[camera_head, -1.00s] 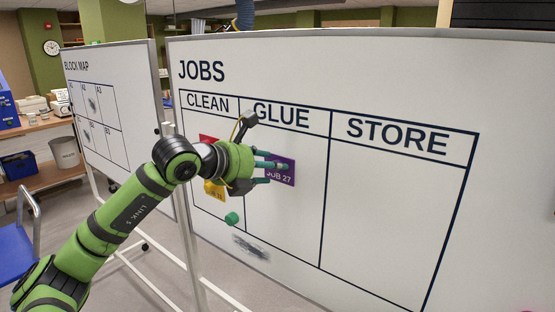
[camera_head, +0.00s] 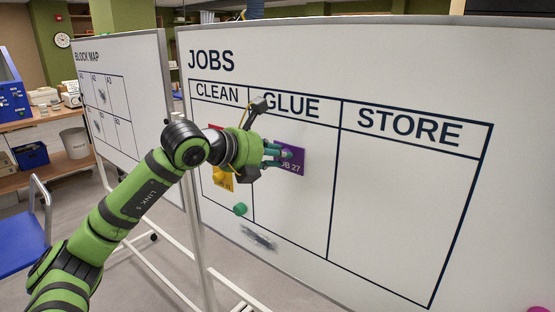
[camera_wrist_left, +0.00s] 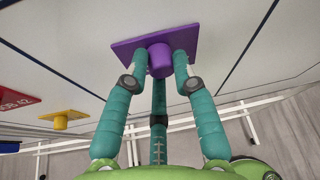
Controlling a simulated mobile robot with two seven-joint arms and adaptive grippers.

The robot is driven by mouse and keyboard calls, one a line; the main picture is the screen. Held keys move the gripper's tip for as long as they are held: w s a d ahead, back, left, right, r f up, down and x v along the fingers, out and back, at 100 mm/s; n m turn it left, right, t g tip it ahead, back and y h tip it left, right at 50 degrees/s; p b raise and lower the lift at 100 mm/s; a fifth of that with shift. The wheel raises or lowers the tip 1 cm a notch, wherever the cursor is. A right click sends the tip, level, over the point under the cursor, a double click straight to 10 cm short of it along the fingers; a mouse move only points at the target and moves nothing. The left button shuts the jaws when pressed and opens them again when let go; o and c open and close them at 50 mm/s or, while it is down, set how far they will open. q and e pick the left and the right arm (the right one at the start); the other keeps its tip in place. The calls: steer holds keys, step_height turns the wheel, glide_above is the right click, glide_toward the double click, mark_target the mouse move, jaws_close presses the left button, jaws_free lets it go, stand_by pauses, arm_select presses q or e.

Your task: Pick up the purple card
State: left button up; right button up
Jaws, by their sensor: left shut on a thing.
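The purple card (camera_head: 297,166), marked JOB 27, is at the whiteboard in the GLUE column. A round purple knob (camera_wrist_left: 160,63) stands out from the card (camera_wrist_left: 128,50), as the left wrist view shows. My left gripper (camera_head: 284,154) has its teal fingers shut around this knob, and they cover part of the card in the head view. In the wrist view the card looks flat along the board; I cannot tell whether it touches it. My right gripper is not in view.
The JOBS whiteboard (camera_head: 400,190) fills the right side. A yellow card (camera_head: 222,181) and a partly hidden red card (camera_wrist_left: 15,102) are in the CLEAN column. A blue chair (camera_head: 20,243) stands at left.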

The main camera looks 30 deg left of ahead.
arm_select(q)
step_height(320, 180, up, 7)
steer(key=shift+f, duration=0.1)
steer(key=s+a+b, duration=0.1)
steer(key=s+b, duration=0.9)
steer(key=s, duration=0.9)
steer(key=shift+s+a+f, duration=0.2)
steer(key=shift+s+a, duration=0.1)
steer(key=shift+s, duration=0.05)
steer(key=shift+w, duration=0.1)
